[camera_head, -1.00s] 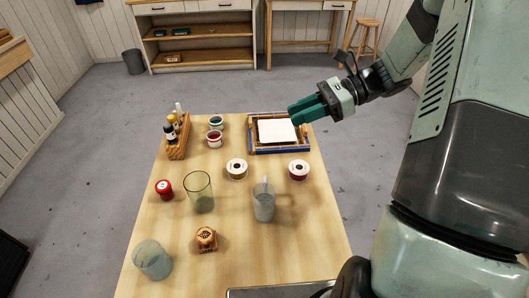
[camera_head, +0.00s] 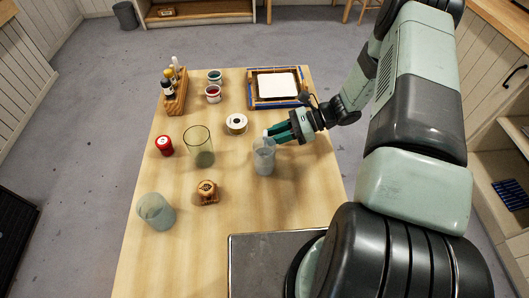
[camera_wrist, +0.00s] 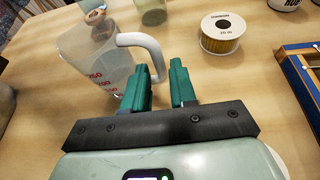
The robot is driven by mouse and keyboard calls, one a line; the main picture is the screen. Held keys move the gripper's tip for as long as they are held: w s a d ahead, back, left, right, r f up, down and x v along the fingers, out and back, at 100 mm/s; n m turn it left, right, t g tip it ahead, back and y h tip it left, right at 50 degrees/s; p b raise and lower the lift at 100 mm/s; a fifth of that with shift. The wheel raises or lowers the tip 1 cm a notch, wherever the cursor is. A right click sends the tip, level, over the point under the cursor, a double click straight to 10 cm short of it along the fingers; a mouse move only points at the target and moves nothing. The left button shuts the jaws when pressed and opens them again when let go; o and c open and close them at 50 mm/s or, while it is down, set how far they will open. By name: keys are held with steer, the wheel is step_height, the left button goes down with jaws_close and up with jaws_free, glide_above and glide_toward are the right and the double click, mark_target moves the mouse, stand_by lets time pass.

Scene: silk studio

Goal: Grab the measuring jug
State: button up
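The measuring jug (camera_head: 264,158) is a clear, upright jug near the middle of the table. In the wrist view the jug (camera_wrist: 88,65) shows red markings and a pale handle (camera_wrist: 155,52) facing my gripper. My gripper (camera_head: 274,133), with green fingers, is at the jug's right side near its rim. In the wrist view the gripper (camera_wrist: 160,75) is open, its two fingers apart. The handle's lower part shows at the gap between the fingers and partly passes behind the left finger. I cannot tell whether they touch.
A yellow spool (camera_head: 236,123) stands behind the jug. Left are a tall glass (camera_head: 199,146), a wooden stamp-like object (camera_head: 207,192), a red-lidded jar (camera_head: 164,146) and a cloudy beaker (camera_head: 156,212). A blue-edged frame (camera_head: 254,93) lies at the back right. A dark tray (camera_head: 262,260) is at the front.

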mark_target(260, 142)
steer(key=x, duration=0.5)
steer(key=shift+f, duration=0.2)
steer(key=shift+c, duration=0.2)
jaws_close()
